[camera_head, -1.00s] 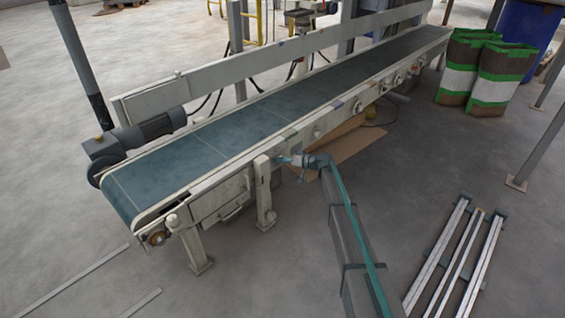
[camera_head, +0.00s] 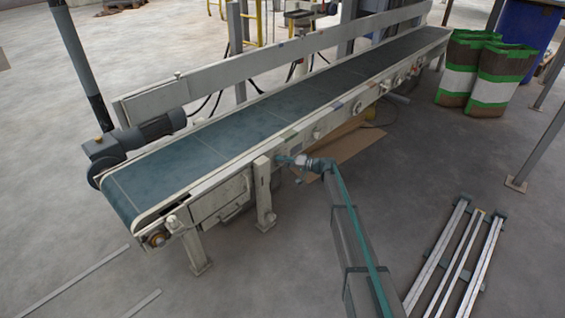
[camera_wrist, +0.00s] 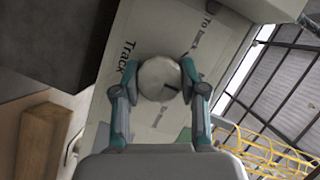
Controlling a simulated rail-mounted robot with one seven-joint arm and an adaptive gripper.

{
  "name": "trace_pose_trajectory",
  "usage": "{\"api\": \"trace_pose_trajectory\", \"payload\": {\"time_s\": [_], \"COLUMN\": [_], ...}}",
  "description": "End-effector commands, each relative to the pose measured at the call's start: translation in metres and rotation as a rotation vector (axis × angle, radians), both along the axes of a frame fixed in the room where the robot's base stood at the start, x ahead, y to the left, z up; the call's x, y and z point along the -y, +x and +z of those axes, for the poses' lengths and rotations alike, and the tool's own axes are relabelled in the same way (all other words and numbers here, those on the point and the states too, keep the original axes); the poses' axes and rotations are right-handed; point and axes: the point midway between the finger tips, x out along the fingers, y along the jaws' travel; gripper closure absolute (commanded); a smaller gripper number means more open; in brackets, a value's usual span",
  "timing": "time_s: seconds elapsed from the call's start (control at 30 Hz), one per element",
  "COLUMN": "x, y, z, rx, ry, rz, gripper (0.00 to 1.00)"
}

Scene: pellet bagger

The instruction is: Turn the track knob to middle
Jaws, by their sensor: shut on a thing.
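The track knob (camera_wrist: 158,80) is a round pale knob with a dark pointer mark, on a light panel (camera_wrist: 128,25) in the wrist view. The word "Track" is printed beside it, and part of another label starting "To" shows further up. My gripper (camera_wrist: 160,78) has one finger on each side of the knob and is shut on it. The dark mark points toward the right finger. In the head view my gripper (camera_head: 290,160) is at the near side of the conveyor (camera_head: 215,150), beside a leg; the knob itself is hidden there.
A conveyor leg (camera_head: 264,190) stands just left of my gripper. Brown cardboard (camera_head: 345,145) lies on the floor behind my arm. Metal bars (camera_head: 450,255) lie on the floor at the right. Striped bags (camera_head: 500,78) stand at the back right.

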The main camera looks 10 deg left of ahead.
Motion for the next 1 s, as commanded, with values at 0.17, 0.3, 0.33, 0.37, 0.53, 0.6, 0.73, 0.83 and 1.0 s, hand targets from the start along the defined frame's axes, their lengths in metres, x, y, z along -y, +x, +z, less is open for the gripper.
{"api": "trace_pose_trajectory", "payload": {"time_s": [0.17, 0.3, 0.33, 0.37, 0.53, 0.6, 0.73, 0.83, 1.0], "x": [0.001, 0.001, 0.001, 0.001, 0.000, 0.000, 0.001, 0.005, 0.023], "y": [-0.001, -0.001, -0.001, -0.001, 0.000, 0.000, 0.000, -0.002, -0.008], "z": [0.000, 0.000, 0.000, 0.000, 0.000, 0.000, 0.000, 0.001, 0.004], "rx": [0.000, 0.000, 0.000, 0.000, 0.001, 0.001, 0.001, 0.001, 0.001], "ry": [0.000, 0.000, 0.000, -0.001, -0.001, -0.001, -0.001, -0.001, -0.001], "rz": [0.000, 0.000, 0.000, 0.000, 0.000, 0.000, 0.000, -0.001, -0.002], "gripper": [0.93, 0.53, 0.48, 0.43, 0.32, 0.32, 0.32, 0.32, 0.32]}}
